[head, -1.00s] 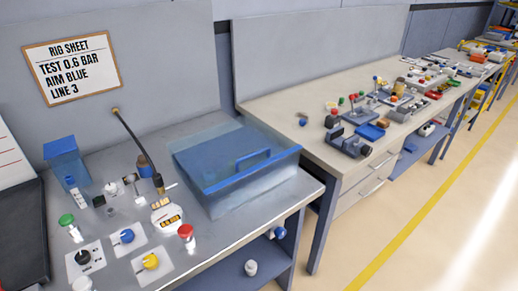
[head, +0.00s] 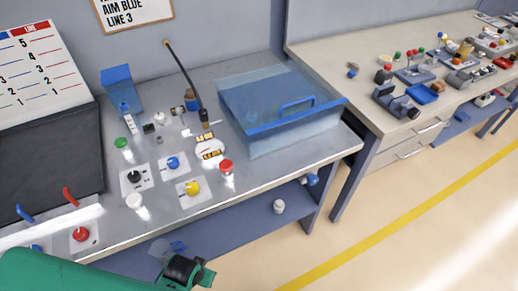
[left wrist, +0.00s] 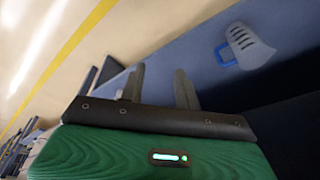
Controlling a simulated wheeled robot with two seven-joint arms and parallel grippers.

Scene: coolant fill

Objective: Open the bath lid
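The bath (head: 292,143) is a clear, bluish box on the right part of the grey bench. Its blue translucent lid (head: 250,98) lies flat over it and looks shut. My left arm is green and enters the head view at the bottom left. Its dark gripper end is below the bench front, well left of and lower than the bath. In the left wrist view my left gripper (left wrist: 160,78) has its two fingers apart with nothing between them. My right gripper is out of view.
Knobs, including a blue one (head: 173,163) and a yellow one (head: 192,188), and a red-topped part (head: 226,167) stand left of the bath. A black hose (head: 185,75) arches behind. A blue-handled scoop (left wrist: 246,47) lies near the left gripper. A second bench (head: 350,55) stands right.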

